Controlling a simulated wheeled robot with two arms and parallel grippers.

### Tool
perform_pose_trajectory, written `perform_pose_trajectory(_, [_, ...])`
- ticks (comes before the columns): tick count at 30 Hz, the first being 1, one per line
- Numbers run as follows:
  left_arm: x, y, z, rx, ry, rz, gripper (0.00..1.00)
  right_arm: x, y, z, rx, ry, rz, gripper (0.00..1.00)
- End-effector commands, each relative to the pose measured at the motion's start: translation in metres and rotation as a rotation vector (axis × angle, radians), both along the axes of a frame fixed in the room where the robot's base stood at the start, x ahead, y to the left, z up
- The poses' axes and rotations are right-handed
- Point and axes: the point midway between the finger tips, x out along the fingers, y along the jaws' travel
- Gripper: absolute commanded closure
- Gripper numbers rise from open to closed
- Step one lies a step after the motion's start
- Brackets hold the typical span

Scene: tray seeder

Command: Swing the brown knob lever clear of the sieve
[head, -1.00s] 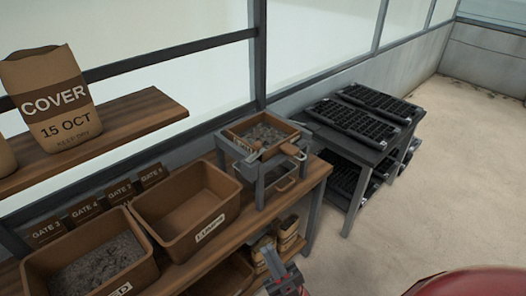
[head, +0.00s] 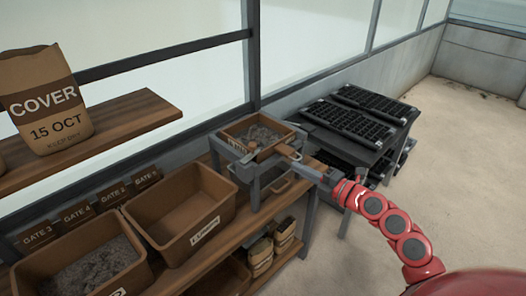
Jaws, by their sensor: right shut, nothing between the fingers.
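The sieve (head: 237,144) is a brown square-framed tray with dark grey lumpy material in it. It sits on a grey stand at the far end of the wooden bench. The brown knob lever (head: 284,149) shows at the sieve's near right corner, partly hidden by my gripper. My right gripper (head: 298,159) reaches in from the right, with its shut, empty fingers right beside the lever. I cannot tell whether they touch it. My left gripper is not in view.
Under the sieve is a brown drawer (head: 281,186). Two brown bins (head: 215,225) stand on the bench to the left, with gate labels behind. A shelf (head: 130,125) holds a COVER bag. A dark table (head: 385,150) with black seed trays stands behind my right arm. Floor at right is clear.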

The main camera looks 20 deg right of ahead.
Motion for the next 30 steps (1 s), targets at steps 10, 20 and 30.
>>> perform_pose_trajectory(10, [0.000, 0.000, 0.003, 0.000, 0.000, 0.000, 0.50, 0.007, 0.006, 0.001, 0.005, -0.001, 0.007, 1.00])
perform_pose_trajectory(20, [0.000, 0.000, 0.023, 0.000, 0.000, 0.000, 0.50, 0.064, 0.031, -0.001, 0.007, -0.002, 0.010, 1.00])
perform_pose_trajectory(30, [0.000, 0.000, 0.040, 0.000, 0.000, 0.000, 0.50, 0.117, 0.053, -0.006, 0.007, -0.001, 0.007, 1.00])
